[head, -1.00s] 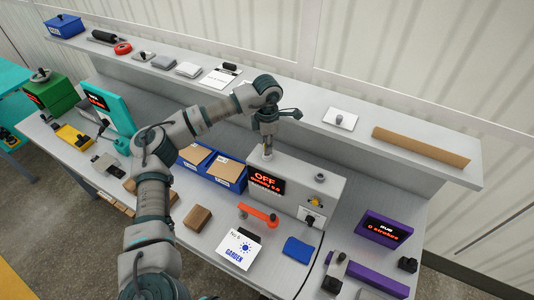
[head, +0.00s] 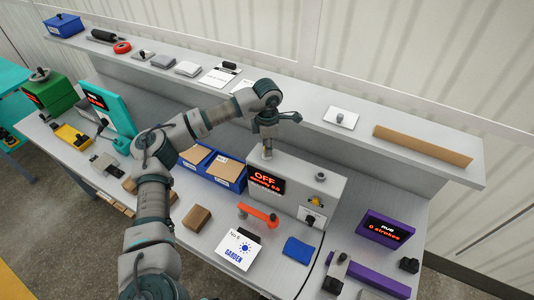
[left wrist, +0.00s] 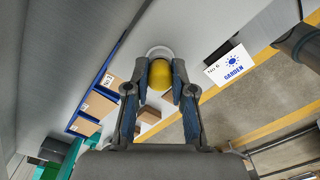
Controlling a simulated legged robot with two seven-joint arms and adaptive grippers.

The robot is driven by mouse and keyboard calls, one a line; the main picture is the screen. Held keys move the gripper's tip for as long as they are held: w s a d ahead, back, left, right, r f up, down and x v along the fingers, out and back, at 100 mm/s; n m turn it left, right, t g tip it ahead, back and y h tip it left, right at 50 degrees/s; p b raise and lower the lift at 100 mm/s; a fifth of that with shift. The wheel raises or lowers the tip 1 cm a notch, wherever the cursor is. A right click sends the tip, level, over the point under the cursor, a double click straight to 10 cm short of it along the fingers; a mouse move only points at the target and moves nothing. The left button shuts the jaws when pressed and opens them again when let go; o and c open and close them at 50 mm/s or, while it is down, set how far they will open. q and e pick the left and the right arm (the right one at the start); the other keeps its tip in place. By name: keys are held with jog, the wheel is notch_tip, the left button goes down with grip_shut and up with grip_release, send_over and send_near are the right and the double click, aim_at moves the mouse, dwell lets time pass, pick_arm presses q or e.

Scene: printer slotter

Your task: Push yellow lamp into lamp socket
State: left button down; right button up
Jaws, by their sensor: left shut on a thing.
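My left gripper (head: 267,153) is shut on the yellow lamp (left wrist: 160,75). In the left wrist view the lamp's round yellow body sits between the two fingers, with a pale ring (left wrist: 160,52) at its far end. In the head view the gripper points down at the back left corner of the grey box (head: 290,190), which has an "OFF" display. The lamp is mostly hidden there by the fingers. I cannot make out the lamp socket, or whether the lamp touches it. My right gripper is not in view.
A grey round post (head: 320,177) stands on the box top. Blue bins (head: 215,180) with brown cards lie left of the box. An orange-handled tool (head: 258,215), a garden card (head: 240,248) and a blue cloth (head: 298,250) lie in front. A long shelf (head: 300,105) runs behind.

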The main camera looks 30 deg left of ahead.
pick_arm(q)
jog(key=shift+f, duration=0.25)
dwell(0.7)
jog(key=c, duration=0.9)
grip_release()
jog(key=shift+r, duration=0.2)
notch_tip(320, 180, up, 11)
jog(key=shift+r, duration=0.2)
jog(key=shift+a, duration=0.1)
